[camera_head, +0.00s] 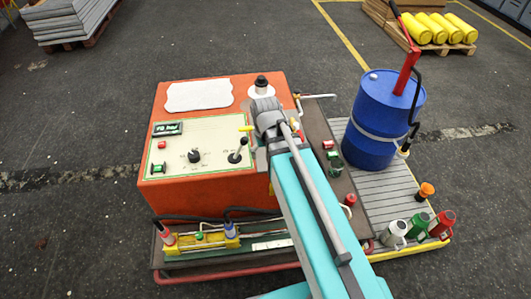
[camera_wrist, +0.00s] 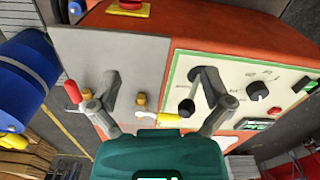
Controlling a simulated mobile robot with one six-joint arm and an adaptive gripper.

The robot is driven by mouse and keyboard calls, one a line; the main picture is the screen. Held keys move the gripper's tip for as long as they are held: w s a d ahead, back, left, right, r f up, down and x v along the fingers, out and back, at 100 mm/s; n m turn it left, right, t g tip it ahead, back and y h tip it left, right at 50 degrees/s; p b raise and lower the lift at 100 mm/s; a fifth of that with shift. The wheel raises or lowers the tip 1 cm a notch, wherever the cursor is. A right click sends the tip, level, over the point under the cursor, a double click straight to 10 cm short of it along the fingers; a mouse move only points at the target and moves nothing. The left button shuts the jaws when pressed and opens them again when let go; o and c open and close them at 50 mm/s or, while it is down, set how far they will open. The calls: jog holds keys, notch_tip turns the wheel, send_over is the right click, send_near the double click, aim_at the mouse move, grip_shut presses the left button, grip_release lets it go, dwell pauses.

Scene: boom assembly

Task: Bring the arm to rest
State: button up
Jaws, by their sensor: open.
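My gripper (camera_wrist: 161,80) is open in the wrist view, its two dark fingers wide apart and nothing held between them. It hangs over the border between a grey plate (camera_wrist: 125,50) and the cream control panel (camera_wrist: 245,75). A yellow valve handle (camera_wrist: 170,117) shows between the fingers, close to my gripper's body; I cannot tell if they touch. A black-knobbed lever (camera_wrist: 187,108) stands near the right finger. In the head view my arm reaches up over the orange machine (camera_head: 215,193), and its own links hide the fingers.
A blue drum (camera_head: 372,135) with a red hand pump stands on the slatted platform at right. Several bottles, including a red one (camera_head: 441,223), stand at the platform's front right. A white cloth (camera_head: 198,95) lies on the machine. Open floor (camera_head: 80,110) lies left.

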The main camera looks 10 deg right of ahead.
jog(key=shift+m, duration=0.6)
jog(key=s+d, duration=0.3)
jog(key=shift+s, duration=0.25)
